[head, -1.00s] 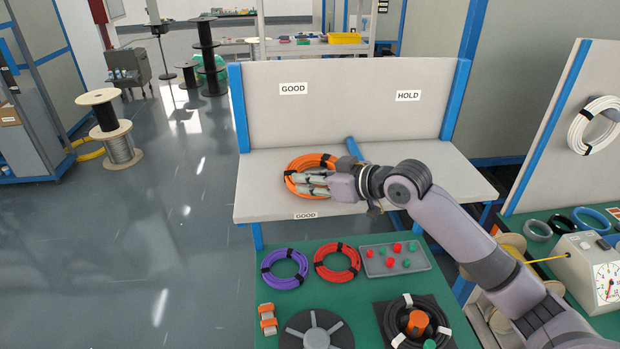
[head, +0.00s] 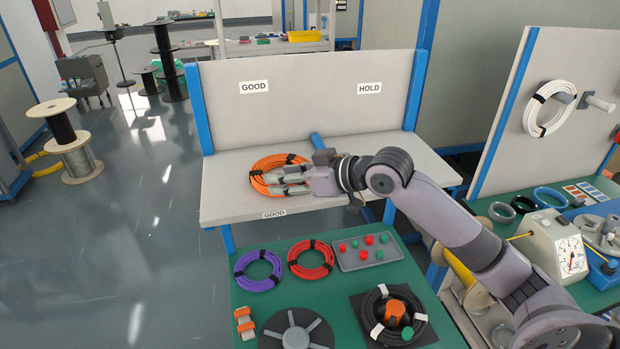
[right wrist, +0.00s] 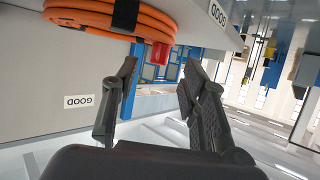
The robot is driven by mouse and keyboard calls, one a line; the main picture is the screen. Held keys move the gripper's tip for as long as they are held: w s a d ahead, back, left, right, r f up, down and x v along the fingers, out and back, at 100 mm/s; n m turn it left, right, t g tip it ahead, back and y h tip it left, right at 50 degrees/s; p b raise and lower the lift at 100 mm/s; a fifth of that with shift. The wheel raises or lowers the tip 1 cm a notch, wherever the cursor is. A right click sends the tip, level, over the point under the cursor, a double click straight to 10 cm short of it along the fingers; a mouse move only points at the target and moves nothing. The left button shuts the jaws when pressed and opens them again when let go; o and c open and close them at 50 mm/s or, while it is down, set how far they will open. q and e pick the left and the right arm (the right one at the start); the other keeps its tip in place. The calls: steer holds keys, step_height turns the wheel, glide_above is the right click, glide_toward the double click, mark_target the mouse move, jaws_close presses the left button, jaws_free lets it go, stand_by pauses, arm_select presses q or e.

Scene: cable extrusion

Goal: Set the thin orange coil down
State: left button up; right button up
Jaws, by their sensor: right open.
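The thin orange coil (head: 262,182), tied with black bands, lies on the GOOD side of the grey shelf (head: 340,196). It also shows at the top left of the right wrist view (right wrist: 100,17). My right gripper (head: 278,180) is at the coil's right part in the head view, its fingers partly in front of it. In the right wrist view the two fingers (right wrist: 157,100) stand apart with nothing between them, and the coil is beyond the fingertips. Whether a finger touches the coil cannot be told. My left gripper does not show.
A blue divider (head: 325,150) parts the GOOD and HOLD sides; the HOLD side is partly behind my arm. The green table (head: 240,298) in front holds a purple coil (head: 258,270), a red coil (head: 311,260), a grey tray (head: 345,264) and a black coil (head: 376,328).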

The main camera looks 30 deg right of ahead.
steer(key=b+v, duration=0.3)
steer(key=v, duration=0.6)
steer(key=shift+f, duration=0.15)
